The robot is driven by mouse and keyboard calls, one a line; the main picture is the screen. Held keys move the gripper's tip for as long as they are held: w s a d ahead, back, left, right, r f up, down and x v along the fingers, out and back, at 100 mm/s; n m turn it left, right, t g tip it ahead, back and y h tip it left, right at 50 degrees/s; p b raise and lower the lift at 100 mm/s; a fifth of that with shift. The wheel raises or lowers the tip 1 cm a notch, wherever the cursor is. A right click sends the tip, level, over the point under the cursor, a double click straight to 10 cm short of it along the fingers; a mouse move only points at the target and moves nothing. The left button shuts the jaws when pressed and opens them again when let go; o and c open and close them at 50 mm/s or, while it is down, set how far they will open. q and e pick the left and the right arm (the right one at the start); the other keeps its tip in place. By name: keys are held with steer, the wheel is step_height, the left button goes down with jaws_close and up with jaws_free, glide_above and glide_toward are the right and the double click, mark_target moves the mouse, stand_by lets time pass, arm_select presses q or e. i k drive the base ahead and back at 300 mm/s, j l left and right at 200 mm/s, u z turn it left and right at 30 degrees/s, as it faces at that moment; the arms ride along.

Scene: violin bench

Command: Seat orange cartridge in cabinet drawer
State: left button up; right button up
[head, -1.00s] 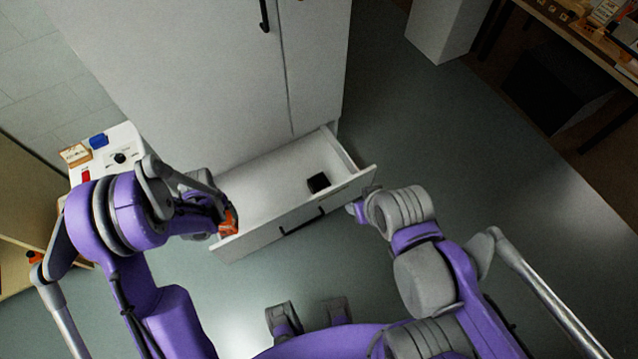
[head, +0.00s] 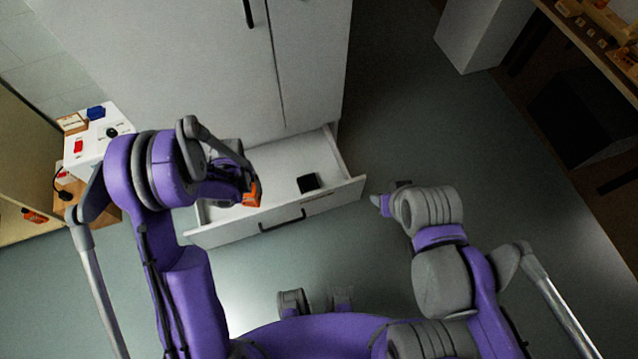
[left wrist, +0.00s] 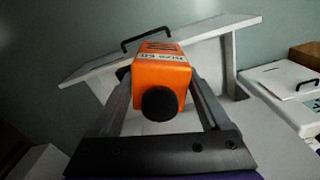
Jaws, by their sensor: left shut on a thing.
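The orange cartridge (left wrist: 162,75) has a white label and a round black knob facing the left wrist camera. My left gripper (left wrist: 160,95) is shut on it, one finger along each side. In the head view the cartridge (head: 252,195) is held over the left part of the open cabinet drawer (head: 215,236). A small black socket-like block (head: 308,183) sits in the right part of the drawer, apart from the cartridge. My right gripper (head: 380,203) is near the drawer's right front corner; its fingers are too small to read.
The tall grey cabinet (head: 180,70) stands behind the drawer. A white bench unit (head: 88,150) with a blue block (head: 96,112) and a red switch is at left. Open floor (head: 420,130) lies to the right.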

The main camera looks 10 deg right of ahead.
mark_target(308, 187)
steer(key=i+l, duration=0.15)
steer(key=l, duration=0.2)
steer(key=i+l, duration=0.15)
steer(key=l, duration=0.25)
steer(key=i+l, duration=0.15)
steer(key=l, duration=0.2)
steer(key=i+l, duration=0.15)
steer(key=l, duration=0.25)
